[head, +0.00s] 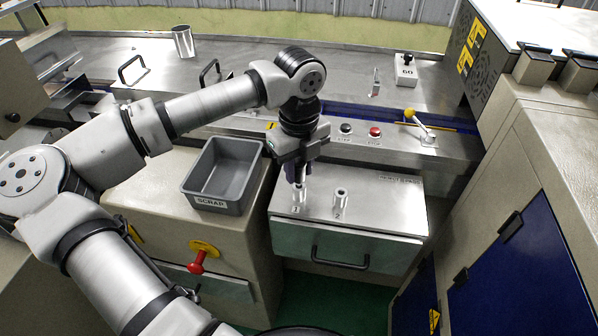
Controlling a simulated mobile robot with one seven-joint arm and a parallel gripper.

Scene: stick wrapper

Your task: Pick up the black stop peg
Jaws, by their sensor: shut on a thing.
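My gripper (299,178) points down over the silver socket marked 1 (299,197), on the left of the metal-topped cabinet (375,207). Its dark fingers are shut just above the socket, on what appears to be the black stop peg. The peg is largely hidden by the fingers, and I cannot tell how much of it is inside the socket. A second silver socket, marked 2 (340,202), stands to the right, apart from my gripper.
A grey scrap bin (216,205) stands left of my gripper. Behind are a black button (346,128), a red button (375,132) and a yellow-knobbed lever (420,124). A white block marked GO (405,72) sits on the machine top. A tall cabinet (530,190) bounds the right.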

